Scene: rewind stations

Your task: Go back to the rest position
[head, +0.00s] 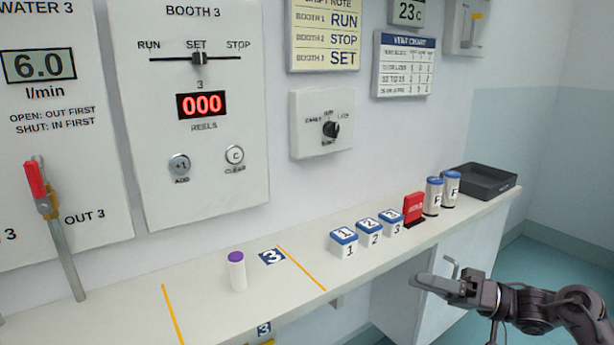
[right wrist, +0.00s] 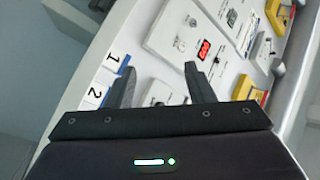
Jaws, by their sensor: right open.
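My right gripper (head: 437,286) is at the lower right of the head view, in front of the shelf edge and apart from the things on the shelf. In the right wrist view its two fingers (right wrist: 158,88) stand apart with nothing between them. Beyond them are the wall panels and the shelf. My left gripper is not in the head view.
The shelf (head: 210,298) carries a purple-capped white bottle (head: 237,272), numbered blue-lidded boxes (head: 369,234), a red item (head: 413,207), two F-marked canisters (head: 433,196) and a dark tray (head: 486,182). The Booth 3 panel (head: 219,150) and a red-handled lever (head: 36,184) are on the wall.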

